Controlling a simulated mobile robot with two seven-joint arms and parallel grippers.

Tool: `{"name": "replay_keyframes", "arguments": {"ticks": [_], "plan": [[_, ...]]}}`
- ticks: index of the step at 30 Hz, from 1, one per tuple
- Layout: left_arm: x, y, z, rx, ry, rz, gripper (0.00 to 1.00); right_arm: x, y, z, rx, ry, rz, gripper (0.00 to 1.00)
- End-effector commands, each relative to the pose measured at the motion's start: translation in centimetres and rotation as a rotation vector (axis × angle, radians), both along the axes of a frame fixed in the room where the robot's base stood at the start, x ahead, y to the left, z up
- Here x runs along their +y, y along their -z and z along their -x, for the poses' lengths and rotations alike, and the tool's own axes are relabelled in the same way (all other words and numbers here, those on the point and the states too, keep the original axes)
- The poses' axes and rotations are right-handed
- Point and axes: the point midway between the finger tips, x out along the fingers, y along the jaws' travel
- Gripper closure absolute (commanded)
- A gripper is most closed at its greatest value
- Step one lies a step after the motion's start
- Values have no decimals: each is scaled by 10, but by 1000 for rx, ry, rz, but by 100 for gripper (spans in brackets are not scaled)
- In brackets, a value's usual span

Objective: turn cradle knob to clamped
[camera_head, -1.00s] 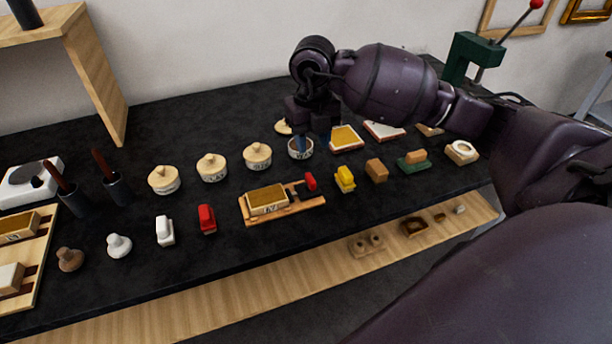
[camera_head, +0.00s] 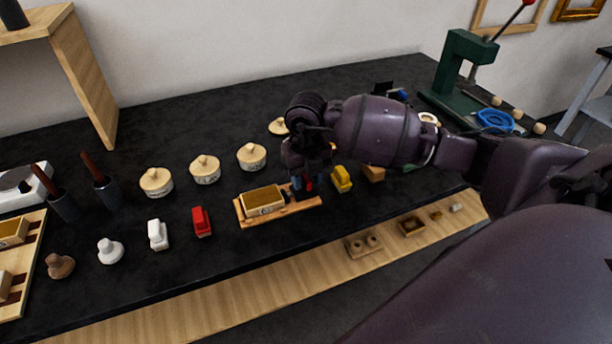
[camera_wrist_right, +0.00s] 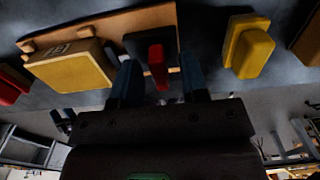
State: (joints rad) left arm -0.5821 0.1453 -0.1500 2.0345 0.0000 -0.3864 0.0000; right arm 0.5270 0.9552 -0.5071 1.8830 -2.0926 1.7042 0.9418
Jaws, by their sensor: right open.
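The cradle (camera_head: 281,211) is a wooden base with a gilt-topped block (camera_head: 262,200) on its left part, standing near the front of the black table. Its red knob (camera_head: 308,183) is at the right end, partly hidden by my right gripper in the head view. In the right wrist view the red knob (camera_wrist_right: 157,66) sits on a dark mount, between the blue fingers of my right gripper (camera_wrist_right: 160,85). The fingers are open, one on each side of the knob, with gaps visible. My left gripper is not in view.
A yellow block (camera_head: 341,179) stands just right of the cradle, and a red one (camera_head: 201,221) to its left. Lidded pots (camera_head: 252,156) stand behind. A green press (camera_head: 462,75) is at the back right. A lower shelf (camera_head: 300,270) runs below the table's front edge.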

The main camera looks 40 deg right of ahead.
Motion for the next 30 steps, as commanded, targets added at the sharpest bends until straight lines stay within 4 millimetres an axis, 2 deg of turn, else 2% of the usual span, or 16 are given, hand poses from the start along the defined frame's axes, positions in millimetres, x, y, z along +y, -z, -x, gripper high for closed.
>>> {"name": "replay_keyframes", "arguments": {"ticks": [4, 12, 22, 30], "plan": [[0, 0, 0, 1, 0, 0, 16, 0, 0, 0, 0, 0, 0, 60], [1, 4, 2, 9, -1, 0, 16, 0, 0, 0, 0, 0, 0, 100], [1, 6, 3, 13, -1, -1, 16, 0, 0, 0, -1, -29, 1, 100], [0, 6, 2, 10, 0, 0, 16, -1, 0, 0, 0, -177, 3, 100]]}}
